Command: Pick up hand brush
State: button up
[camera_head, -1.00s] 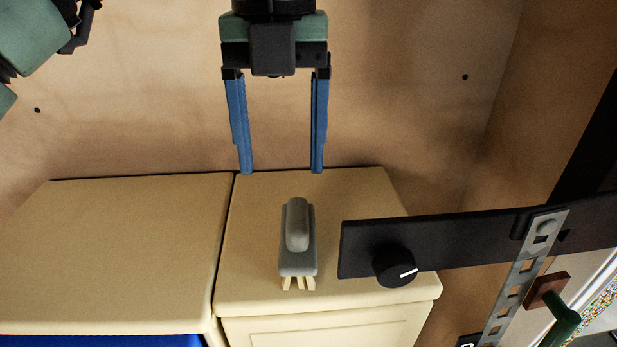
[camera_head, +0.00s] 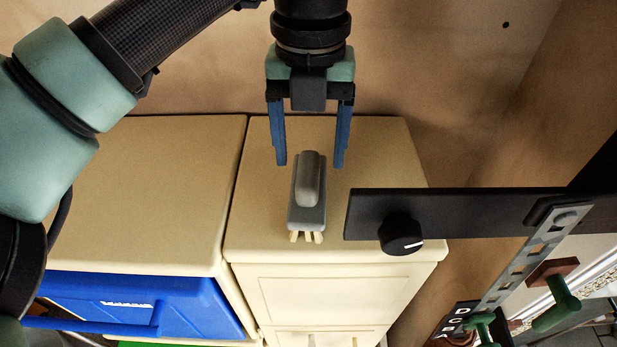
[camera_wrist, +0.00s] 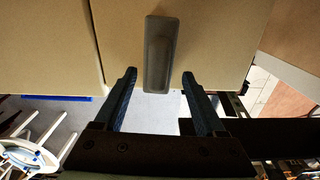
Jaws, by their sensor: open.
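The grey hand brush (camera_head: 308,186) lies on the cream cabinet top (camera_head: 270,215), with its pale bristles (camera_head: 306,237) at the near end. My gripper (camera_head: 310,162) is open and empty, with its two blue fingers pointing down. In the head view the fingertips lie to either side of the brush's far end. In the wrist view the brush (camera_wrist: 160,55) lies beyond the gap between the open fingertips (camera_wrist: 160,75). The fingers do not appear to touch it. I cannot tell the exact height of the fingertips above the cabinet top.
A black bar with a knob (camera_head: 401,234) extends over the cabinet's right side, close to the brush. A second cream cabinet (camera_head: 150,190) stands at left, with a blue box (camera_head: 150,302) below its top. A wooden wall (camera_head: 420,80) is behind.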

aim_at(308, 168)
jog(key=shift+a+f+p, duration=0.1)
jog(key=shift+f+p, duration=1.05)
jog(key=shift+f, duration=0.9)
grip_shut()
